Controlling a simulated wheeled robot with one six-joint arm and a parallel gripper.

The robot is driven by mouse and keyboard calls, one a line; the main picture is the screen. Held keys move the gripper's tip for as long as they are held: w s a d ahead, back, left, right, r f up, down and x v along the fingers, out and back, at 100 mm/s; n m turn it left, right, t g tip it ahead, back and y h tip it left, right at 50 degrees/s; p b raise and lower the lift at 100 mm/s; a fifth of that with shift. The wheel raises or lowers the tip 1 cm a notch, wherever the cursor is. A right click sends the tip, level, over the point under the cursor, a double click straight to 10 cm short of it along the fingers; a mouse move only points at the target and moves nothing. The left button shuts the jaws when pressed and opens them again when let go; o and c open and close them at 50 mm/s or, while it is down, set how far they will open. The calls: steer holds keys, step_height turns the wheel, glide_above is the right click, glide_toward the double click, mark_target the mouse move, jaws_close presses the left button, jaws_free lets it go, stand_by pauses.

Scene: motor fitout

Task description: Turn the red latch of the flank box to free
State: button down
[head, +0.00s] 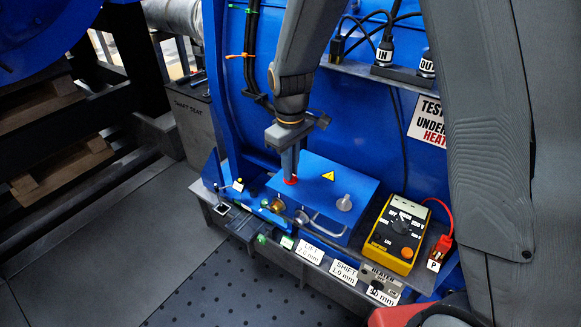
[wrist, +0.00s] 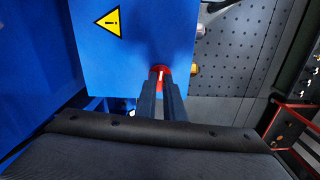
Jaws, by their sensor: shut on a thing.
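The flank box (head: 322,190) is a blue box with a yellow warning triangle on its top, low on the big blue housing in the head view. Its top also shows in the wrist view (wrist: 135,55). The red latch (head: 291,180) sits on the top near the left corner. In the wrist view the latch (wrist: 160,71) is a red disc with a white mark. My gripper (head: 290,175) points down from above with its fingers at the latch. In the wrist view the fingers (wrist: 162,85) are close together on the red latch and hide its near part.
A yellow meter (head: 397,235) with a red lead is to the right. The dotted floor mat (head: 235,295) is clear.

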steer(key=shift+n, duration=0.5)
steer(key=c, duration=1.9)
jaws_free()
steer(key=shift+o, duration=0.2)
steer(key=shift+r+b, duration=0.9)
steer(key=shift+r, duration=3.05)
